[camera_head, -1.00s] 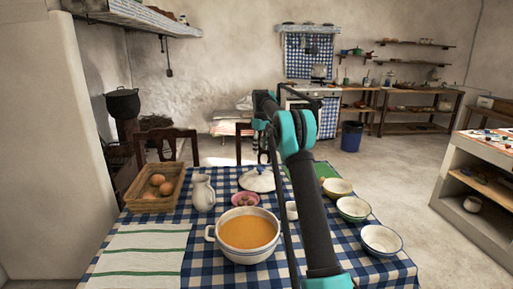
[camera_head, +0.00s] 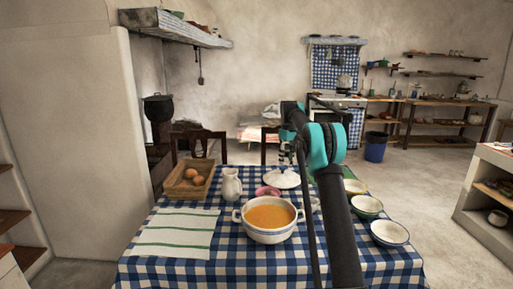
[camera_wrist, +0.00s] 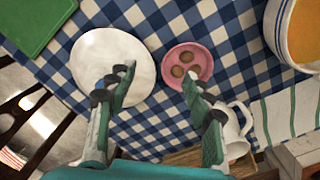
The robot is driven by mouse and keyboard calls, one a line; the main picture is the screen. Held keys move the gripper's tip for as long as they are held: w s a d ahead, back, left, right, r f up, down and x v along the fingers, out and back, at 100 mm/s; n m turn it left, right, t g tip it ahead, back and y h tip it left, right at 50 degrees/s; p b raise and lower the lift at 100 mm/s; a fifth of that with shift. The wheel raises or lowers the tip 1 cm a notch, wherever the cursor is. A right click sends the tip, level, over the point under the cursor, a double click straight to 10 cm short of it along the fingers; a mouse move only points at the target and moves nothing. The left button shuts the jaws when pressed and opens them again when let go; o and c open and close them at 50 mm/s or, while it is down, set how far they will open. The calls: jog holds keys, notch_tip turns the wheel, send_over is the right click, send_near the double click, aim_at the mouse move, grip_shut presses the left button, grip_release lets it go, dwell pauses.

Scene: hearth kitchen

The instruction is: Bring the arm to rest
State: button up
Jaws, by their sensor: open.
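My gripper (camera_wrist: 158,84) shows in the wrist view with its two fingers spread apart and nothing between them. I cannot tell the height of the fingertips above the table. In the head view my arm crosses the right half of the table, and the gripper is mostly hidden behind it.
A two-handled pot (camera_head: 268,234) of orange soup stands at the table's front, beside a striped cloth (camera_head: 172,236). A white jug (camera_head: 231,186) and an egg basket (camera_head: 175,188) stand behind. Several bowls (camera_head: 389,234) line the right edge. Floor right of the table is clear.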

jog(key=s+d+f+m+t, duration=0.1)
jog(key=s+m, duration=0.2)
jog(key=s, duration=1.1)
jog(key=s+d+m+t, duration=0.1)
jog(key=s+d+m, duration=0.1)
jog(key=s, duration=1.1)
jog(key=s+f+m, duration=0.1)
jog(key=s+f, duration=0.3)
jog(key=s, duration=0.5)
jog(key=s+f+m+t, duration=0.1)
jog(key=s+f, duration=0.3)
jog(key=s, duration=0.6)
jog(key=s+d+f+m+t, duration=0.1)
jog(key=s+f, duration=0.4)
jog(key=s, duration=0.5)
jog(key=shift+m, duration=0.5)
